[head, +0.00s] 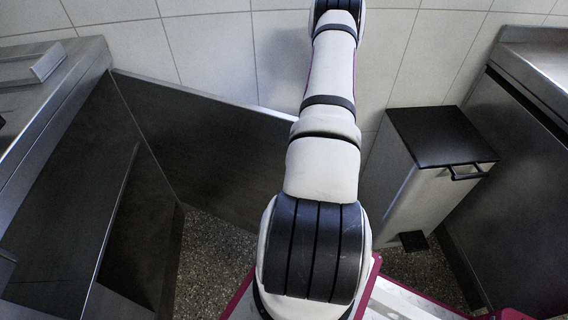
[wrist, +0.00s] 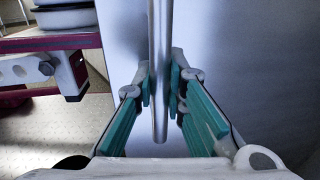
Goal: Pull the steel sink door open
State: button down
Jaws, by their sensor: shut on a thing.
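The steel sink door (head: 212,142) stands swung out from the sink cabinet (head: 55,190) at the left in the head view. Its right end is hidden behind my arm. Part of the dark cabinet opening (head: 145,225) shows. In the wrist view the door's flat steel face (wrist: 235,55) fills the background, with a vertical round bar handle (wrist: 159,45) in front of it. My gripper (wrist: 160,92) is shut on this handle, with a teal-padded finger on each side. The handle's lower end shows between the fingers. In the head view my gripper and the handle are hidden.
A pedal bin (head: 440,140) with a black lid stands to the right of my arm, near the tiled wall (head: 210,55). A steel counter (head: 535,65) runs along the right. Speckled floor (head: 215,265) shows between the door and my base.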

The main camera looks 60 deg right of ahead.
jog(key=shift+s+d, duration=0.15)
jog(key=c, duration=1.6)
grip_release()
notch_tip(320, 180, up, 10)
